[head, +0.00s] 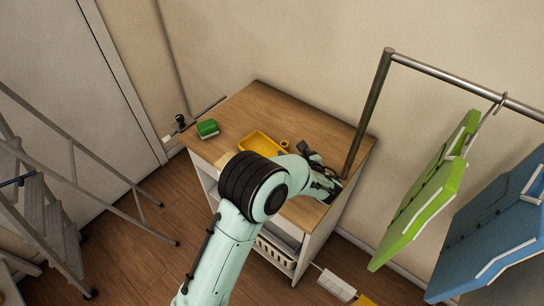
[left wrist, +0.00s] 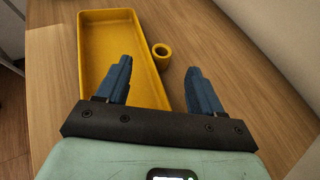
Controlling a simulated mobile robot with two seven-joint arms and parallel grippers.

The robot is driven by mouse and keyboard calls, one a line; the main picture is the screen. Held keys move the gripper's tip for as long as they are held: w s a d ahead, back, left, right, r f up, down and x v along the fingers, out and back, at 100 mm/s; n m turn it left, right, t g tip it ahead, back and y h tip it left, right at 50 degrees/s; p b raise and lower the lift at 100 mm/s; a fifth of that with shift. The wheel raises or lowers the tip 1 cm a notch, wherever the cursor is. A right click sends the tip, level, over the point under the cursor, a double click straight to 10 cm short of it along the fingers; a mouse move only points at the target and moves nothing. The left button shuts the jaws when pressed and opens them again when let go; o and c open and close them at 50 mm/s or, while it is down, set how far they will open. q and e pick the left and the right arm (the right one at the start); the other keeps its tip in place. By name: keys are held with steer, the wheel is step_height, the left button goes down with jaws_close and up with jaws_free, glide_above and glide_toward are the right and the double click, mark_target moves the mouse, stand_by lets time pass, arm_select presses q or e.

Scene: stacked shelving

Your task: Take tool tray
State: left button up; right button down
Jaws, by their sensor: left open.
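The yellow tool tray (head: 259,140) lies on the wooden top of a white cabinet, partly hidden behind my left arm in the head view. In the left wrist view the tray (left wrist: 112,32) is a long, shallow, empty rectangle. A small yellow ring-shaped piece (left wrist: 161,53) is close to its right side. My left gripper (left wrist: 160,82) is open and empty. Its left blue finger overlaps the tray in the picture and its right finger is over bare wood. I cannot tell whether the finger touches the tray. My left gripper (head: 326,190) is near the cabinet's right edge in the head view.
A green box (head: 208,128) sits on the cabinet top (head: 262,100) at the left. A metal rack (head: 440,75) with hanging green (head: 425,205) and blue (head: 495,235) cases stands at the right. A step ladder (head: 45,205) is at the left. A white basket (head: 275,250) sits below.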

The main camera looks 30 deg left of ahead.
mark_target(283, 143)
arm_select(q)
steer(key=p+x, duration=0.1)
steer(key=x, duration=0.4)
steer(key=shift+w+a+f, duration=0.2)
steer(key=shift+w, duration=0.05)
steer(key=shift+s, duration=0.1)
steer(key=shift+c, duration=0.7)
steer(key=c, duration=1)
steer(key=shift+r, duration=0.15)
